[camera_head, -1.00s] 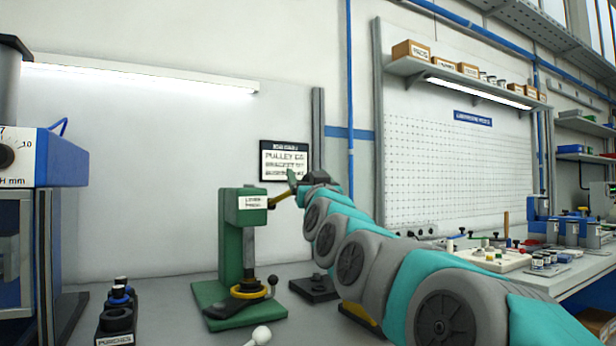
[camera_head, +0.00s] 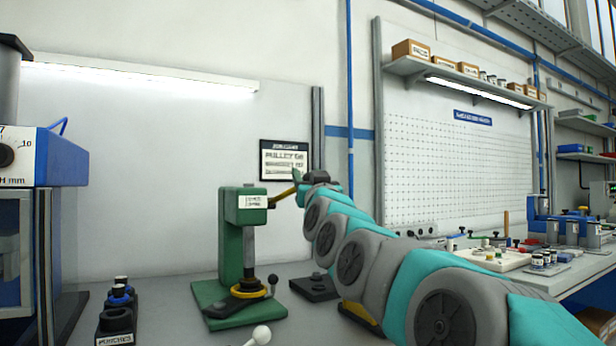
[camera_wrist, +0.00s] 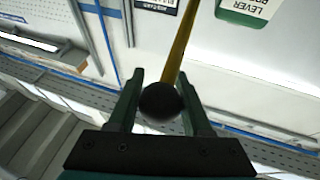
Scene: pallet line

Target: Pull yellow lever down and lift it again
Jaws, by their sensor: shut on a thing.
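The yellow lever (camera_head: 283,195) sticks out to the right and slightly up from the head of the green lever press (camera_head: 252,205). In the wrist view the yellow lever (camera_wrist: 178,50) runs up from a dark ball knob (camera_wrist: 161,101). My gripper (camera_head: 298,177) is at the lever's outer end. In the wrist view my gripper (camera_wrist: 160,98) has its two green fingers closed on both sides of the knob. The press ram reaches down to a yellow ring (camera_head: 249,289) on the green base. My arm hides nothing of the press body.
A black rack labelled punches (camera_head: 116,320) stands left of the press. A blue machine (camera_head: 60,160) is at the far left. A white ball knob (camera_head: 261,335) is at the front. A dark block (camera_head: 315,288) sits right of the press base.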

